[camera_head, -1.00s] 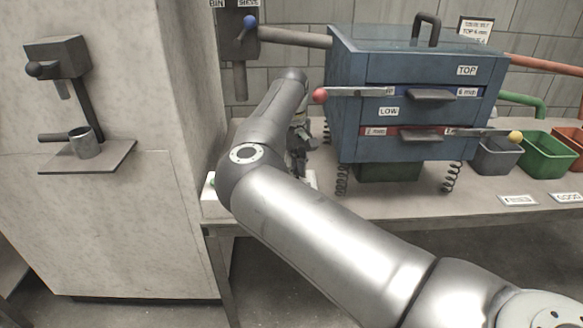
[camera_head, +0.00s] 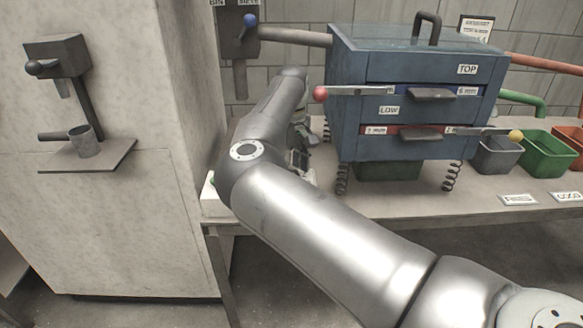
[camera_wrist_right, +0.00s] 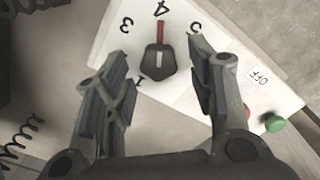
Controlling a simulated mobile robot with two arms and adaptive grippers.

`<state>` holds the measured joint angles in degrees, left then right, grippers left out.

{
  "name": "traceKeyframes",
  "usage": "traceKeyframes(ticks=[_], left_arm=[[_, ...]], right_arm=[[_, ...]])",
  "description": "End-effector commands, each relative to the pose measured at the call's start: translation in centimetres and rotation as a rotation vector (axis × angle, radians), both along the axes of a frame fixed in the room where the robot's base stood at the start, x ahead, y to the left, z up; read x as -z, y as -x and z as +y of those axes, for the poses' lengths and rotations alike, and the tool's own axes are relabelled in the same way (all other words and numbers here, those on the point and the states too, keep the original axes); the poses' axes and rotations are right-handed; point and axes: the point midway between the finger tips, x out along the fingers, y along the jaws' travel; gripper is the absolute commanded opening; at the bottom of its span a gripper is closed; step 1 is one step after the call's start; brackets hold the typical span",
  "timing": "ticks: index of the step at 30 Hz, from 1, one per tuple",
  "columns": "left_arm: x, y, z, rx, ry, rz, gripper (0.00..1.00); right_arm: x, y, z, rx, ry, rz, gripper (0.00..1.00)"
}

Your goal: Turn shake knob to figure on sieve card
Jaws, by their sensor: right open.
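The shake knob (camera_wrist_right: 159,62) is a dark dial on a white panel (camera_wrist_right: 110,45) marked with figures. Its red and white pointer line aims at the 4. My right gripper (camera_wrist_right: 159,50) is open, with one finger on each side of the knob, apart from it as far as I can see. In the head view my right gripper (camera_head: 303,160) is low beside the blue sieve box, partly hidden by my arm. The panel (camera_head: 210,203) mostly hides behind my arm there. The card (camera_head: 476,29) stands behind the sieve box; its text is too small to read surely.
Green (camera_wrist_right: 274,122) and red (camera_wrist_right: 246,111) buttons sit beside OFF on the panel. Bins (camera_head: 545,155) line the bench at right. A post with a cup (camera_head: 84,142) is at left.

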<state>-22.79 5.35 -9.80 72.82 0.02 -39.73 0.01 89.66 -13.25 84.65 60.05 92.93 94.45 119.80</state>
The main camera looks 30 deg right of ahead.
Motion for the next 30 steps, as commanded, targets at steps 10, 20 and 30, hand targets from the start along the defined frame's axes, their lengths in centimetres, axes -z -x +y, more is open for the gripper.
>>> traceKeyframes(ticks=[10, 20, 30], left_arm=[[0.1, 0.1, 0.0, 0.001, -0.001, 0.003, 0.27], [0.1, 0.1, 0.0, 0.002, -0.001, 0.003, 0.27], [0.1, 0.1, 0.0, 0.002, -0.001, 0.004, 0.27]], right_arm=[[-5.6, -0.1, -0.1, 0.000, 0.002, -0.005, 0.51], [-7.0, 0.0, 0.0, 0.001, 0.002, -0.001, 0.51], [-7.0, 0.0, 0.0, 0.001, 0.002, -0.001, 0.51]])
